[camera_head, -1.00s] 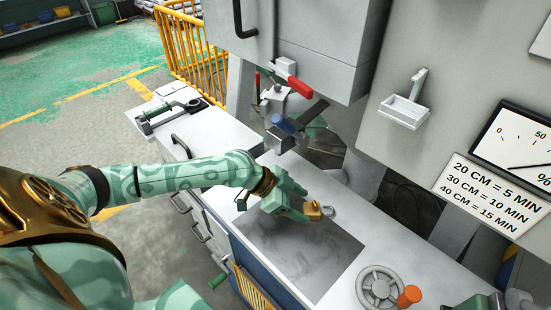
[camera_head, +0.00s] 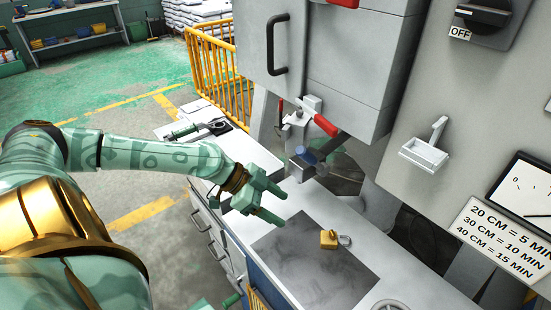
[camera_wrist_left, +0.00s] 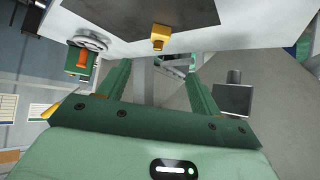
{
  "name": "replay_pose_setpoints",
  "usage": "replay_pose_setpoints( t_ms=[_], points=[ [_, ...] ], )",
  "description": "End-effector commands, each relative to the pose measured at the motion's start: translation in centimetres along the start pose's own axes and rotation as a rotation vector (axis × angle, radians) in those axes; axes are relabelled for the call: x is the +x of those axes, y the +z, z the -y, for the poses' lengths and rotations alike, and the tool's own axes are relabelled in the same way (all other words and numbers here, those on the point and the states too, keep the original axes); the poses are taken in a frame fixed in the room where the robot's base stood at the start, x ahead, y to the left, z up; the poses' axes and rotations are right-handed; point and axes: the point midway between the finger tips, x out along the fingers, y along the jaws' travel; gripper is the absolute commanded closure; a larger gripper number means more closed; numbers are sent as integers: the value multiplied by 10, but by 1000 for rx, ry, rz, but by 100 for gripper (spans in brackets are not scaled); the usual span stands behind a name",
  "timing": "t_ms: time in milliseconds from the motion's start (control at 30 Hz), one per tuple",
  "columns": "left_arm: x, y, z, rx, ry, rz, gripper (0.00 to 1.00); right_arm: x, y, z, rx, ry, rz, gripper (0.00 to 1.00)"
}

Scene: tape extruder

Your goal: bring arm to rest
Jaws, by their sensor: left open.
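My left arm comes in from the left in the head view. Its green left gripper (camera_head: 277,203) is open and empty, held above the white bench (camera_head: 310,206). A yellow padlock (camera_head: 328,239) lies on the bench at the edge of the grey plate (camera_head: 320,275), apart from the gripper, to its lower right. In the left wrist view the two green fingers (camera_wrist_left: 160,85) stand wide apart with nothing between them, and the padlock (camera_wrist_left: 159,38) shows beyond them. My right gripper is not in view.
A machine cabinet with a black handle (camera_head: 279,45) and a red-handled lever (camera_head: 325,125) stand behind the bench. A yellow railing (camera_head: 210,65) stands behind. Green floor (camera_head: 110,85) is free at left.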

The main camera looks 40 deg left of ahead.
Motion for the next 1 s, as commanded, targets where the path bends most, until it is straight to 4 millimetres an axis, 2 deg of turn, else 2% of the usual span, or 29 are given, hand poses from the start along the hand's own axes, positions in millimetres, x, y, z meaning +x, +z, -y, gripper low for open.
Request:
replay_pose_setpoints(
  t_ms=[367, 433, 533, 700, 800, 900, 1000],
  points=[
    [0, 0, 0, 0, 0, 0, 36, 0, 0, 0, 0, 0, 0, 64],
    [4, 2, -6, 8, 11, 2, 36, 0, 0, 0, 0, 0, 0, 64],
    [21, 8, -32, 51, 58, 13, 36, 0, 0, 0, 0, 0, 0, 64],
    [71, 27, -114, 219, 122, 71, 36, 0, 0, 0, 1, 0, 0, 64],
    [89, 34, -143, 294, 41, 140, 36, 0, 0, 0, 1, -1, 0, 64],
    [92, 40, -149, 309, -106, 232, 36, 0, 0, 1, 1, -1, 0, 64],
    [81, 46, -145, 278, -259, 332, 36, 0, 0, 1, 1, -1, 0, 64]
  ],
)
